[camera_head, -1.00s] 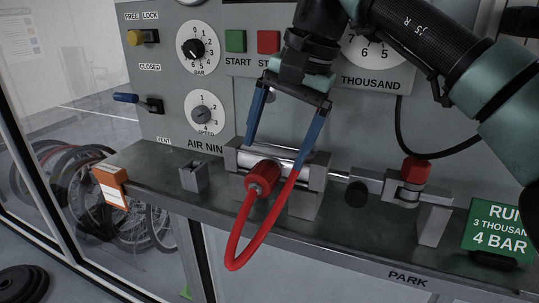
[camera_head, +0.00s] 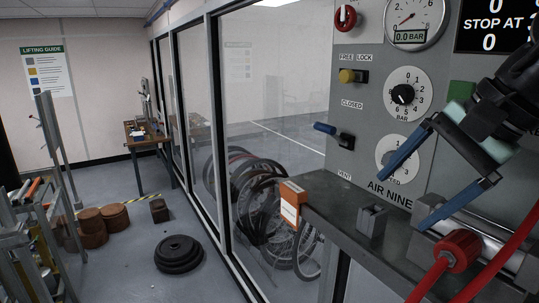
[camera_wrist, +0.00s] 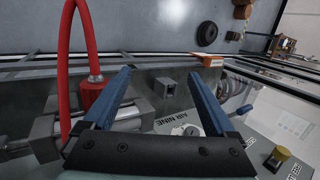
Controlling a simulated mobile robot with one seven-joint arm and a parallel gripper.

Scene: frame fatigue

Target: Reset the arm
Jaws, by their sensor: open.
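My gripper (camera_head: 405,178) is at the right of the head view, in front of the grey control panel (camera_head: 375,40). Its two blue fingers are spread wide with nothing between them. In the wrist view the open fingers (camera_wrist: 166,98) point over the grey shelf, with a small grey slotted block (camera_wrist: 166,87) beyond them. A red connector (camera_head: 458,250) with a red hose (camera_head: 500,262) sits on the metal cylinder below my gripper. The connector also shows left of the fingers in the wrist view (camera_wrist: 92,90).
The shelf (camera_head: 340,200) carries an orange box (camera_head: 292,203) at its left end. A blue-handled lever (camera_head: 325,128) and yellow knob (camera_head: 347,76) stick out of the panel. Glass partitions (camera_head: 270,80) stand left, with wheels behind. Black weight plates (camera_head: 178,254) lie on open floor.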

